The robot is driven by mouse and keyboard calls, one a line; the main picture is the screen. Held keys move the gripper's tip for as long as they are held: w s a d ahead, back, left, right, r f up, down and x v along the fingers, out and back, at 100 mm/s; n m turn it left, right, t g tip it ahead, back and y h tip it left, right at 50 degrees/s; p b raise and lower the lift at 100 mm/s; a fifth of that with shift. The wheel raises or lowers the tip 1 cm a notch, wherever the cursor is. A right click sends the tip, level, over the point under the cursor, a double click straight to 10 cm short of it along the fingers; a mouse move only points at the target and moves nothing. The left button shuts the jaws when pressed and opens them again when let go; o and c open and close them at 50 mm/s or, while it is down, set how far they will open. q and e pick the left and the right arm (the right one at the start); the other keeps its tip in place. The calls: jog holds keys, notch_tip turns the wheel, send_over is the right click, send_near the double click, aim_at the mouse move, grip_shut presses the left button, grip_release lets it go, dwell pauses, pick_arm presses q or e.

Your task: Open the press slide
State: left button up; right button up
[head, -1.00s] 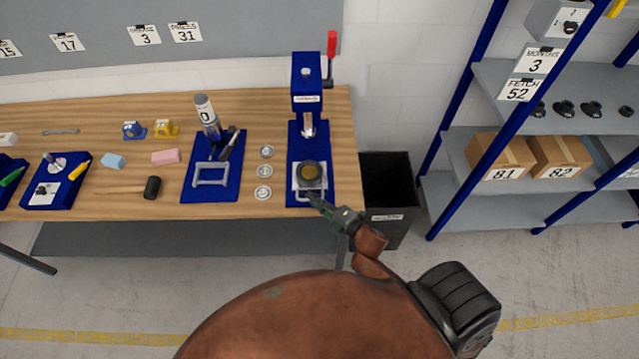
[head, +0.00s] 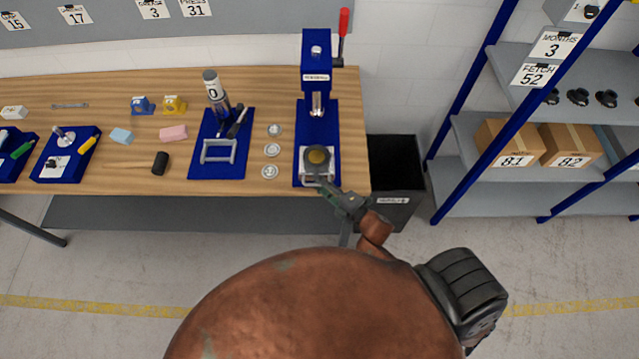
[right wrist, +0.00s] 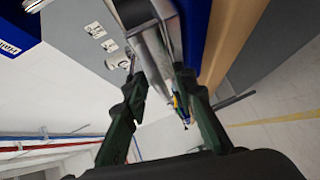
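The blue press (head: 316,62) stands at the table's right end, with a red lever at its side. Its slide (head: 307,172) is a pale plate low on the blue base, with a dark round piece with a yellow top (head: 317,156) on it. My right gripper (head: 322,182) is at the slide's front edge, where the handle is mostly hidden by the fingers. In the right wrist view, the two fingers (right wrist: 158,78) stand apart with a silver bar (right wrist: 152,52) between them; I cannot tell whether both press on it. My left gripper is out of view.
Three small silver discs (head: 272,150) and a blue mat (head: 232,172) with a metal frame lie left of the press. A black bin (head: 405,160) stands right of the table, beside a blue-framed shelf (head: 470,125).

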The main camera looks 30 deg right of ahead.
jog(key=shift+s, duration=0.2)
jog(key=v, duration=1.1)
jog(key=shift+s, duration=0.3)
jog(key=shift+d+r, duration=0.1)
jog(key=s+d+f+m+g+h+b, duration=0.2)
jog(key=s+d+f+m, duration=0.1)
jog(key=f, duration=0.9)
jog(key=s+d+f+m+g+h+b, duration=0.15)
jog(key=f+m, duration=0.25)
jog(key=f, duration=0.7)
jog(key=s+d+f+m+g+h+b, duration=0.1)
jog(key=s+d+f+m+g, duration=0.2)
jog(key=f, duration=0.9)
jog(key=s+a+f+m+g+b, duration=0.1)
jog(key=s+f+m+g, duration=0.3)
jog(key=s+f, duration=0.9)
jog(key=s+a+f+m+g+h+b, duration=0.1)
jog(key=s+f+m+g+b, duration=0.3)
jog(key=s+f, duration=0.9)
jog(key=shift+s+a+f+m, duration=0.4)
jog(key=shift+s+a, duration=0.25)
jog(key=shift+s, duration=0.2)
